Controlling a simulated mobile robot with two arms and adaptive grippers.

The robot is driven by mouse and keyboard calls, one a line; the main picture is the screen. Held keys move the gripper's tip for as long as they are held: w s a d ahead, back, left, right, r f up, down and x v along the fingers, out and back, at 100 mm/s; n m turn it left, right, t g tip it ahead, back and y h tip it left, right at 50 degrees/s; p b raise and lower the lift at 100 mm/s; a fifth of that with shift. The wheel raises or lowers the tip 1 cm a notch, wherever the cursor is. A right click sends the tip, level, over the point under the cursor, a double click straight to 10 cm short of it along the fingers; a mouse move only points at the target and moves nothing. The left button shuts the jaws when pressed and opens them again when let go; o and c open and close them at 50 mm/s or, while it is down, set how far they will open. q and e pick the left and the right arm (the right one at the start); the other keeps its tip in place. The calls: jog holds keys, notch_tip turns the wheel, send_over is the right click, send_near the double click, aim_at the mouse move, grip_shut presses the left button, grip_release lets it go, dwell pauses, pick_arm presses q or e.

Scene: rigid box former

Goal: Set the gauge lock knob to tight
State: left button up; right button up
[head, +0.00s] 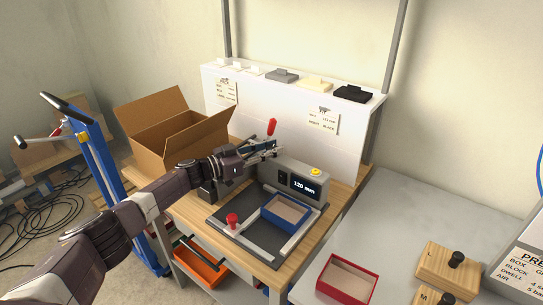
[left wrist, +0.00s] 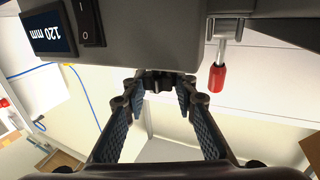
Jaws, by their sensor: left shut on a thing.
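The machine head (head: 288,178) is a grey housing with a lit display (head: 304,186) reading 120 mm and a black rocker switch. In the left wrist view the display (left wrist: 46,31) shows at the upper left. A small black knob (left wrist: 158,79), which I take for the gauge lock knob, sits at the housing's edge. My left gripper (head: 268,149) is at the back left of the housing, with its fingers shut on this knob. The fingers hide the knob in the head view. Its tight or loose setting cannot be read. My right gripper is not in view.
A red-handled lever (head: 272,127) stands close to my left gripper; its handle also hangs beside the fingers in the wrist view (left wrist: 217,78). A blue box (head: 287,211) and a red knob (head: 232,220) are on the machine bed. An open carton (head: 172,130) stands behind my left arm.

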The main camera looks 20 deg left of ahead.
aim_at(272, 148)
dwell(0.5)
pick_arm(q)
jog(key=o, duration=1.2)
jog(key=shift+c, duration=0.2)
notch_tip(272, 148, up, 10)
